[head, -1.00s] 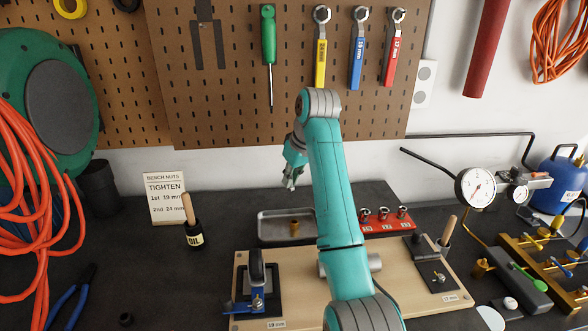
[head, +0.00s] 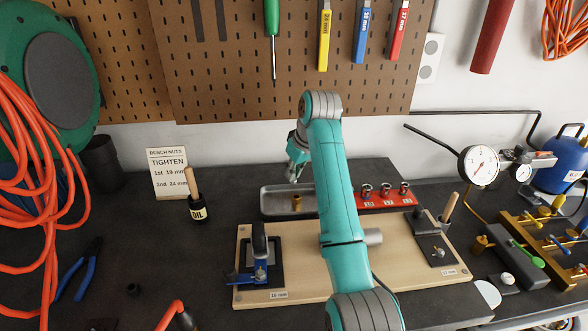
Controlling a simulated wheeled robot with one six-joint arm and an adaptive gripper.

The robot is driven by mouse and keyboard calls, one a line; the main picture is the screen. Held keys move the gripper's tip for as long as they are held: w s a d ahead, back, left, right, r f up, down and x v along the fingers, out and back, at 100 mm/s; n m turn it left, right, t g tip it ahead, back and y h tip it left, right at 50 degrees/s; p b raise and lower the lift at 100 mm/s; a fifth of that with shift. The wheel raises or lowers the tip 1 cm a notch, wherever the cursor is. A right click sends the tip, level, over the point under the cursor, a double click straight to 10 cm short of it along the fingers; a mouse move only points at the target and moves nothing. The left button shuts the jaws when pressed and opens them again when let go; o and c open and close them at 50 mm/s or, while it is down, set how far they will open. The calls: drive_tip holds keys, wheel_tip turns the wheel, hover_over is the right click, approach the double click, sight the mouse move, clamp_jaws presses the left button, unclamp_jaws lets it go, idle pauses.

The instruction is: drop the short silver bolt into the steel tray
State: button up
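The steel tray (head: 270,207) lies at the back of the bench, below the pegboard, with a small brass-coloured piece (head: 297,203) in it. My gripper (head: 294,178) points down above the tray's back part, partly behind my arm. Its fingers are too small to tell whether they are open or shut, or whether they hold a bolt. I cannot pick out a short silver bolt for certain. Small silver bolt-like parts show in the blue-handled fixture (head: 261,273) and on the dark plate (head: 438,253) of the wooden board. My arm hides the tray's right end.
A red rack (head: 385,199) with silver sockets stands right of the tray. The wooden board (head: 305,270) lies in front. Brass valves (head: 540,235) crowd the right.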

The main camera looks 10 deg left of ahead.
drive_tip(key=o, duration=0.5)
wheel_tip(320, 180, up, 10)
drive_tip(key=shift+r, duration=0.1)
idle(0.4)
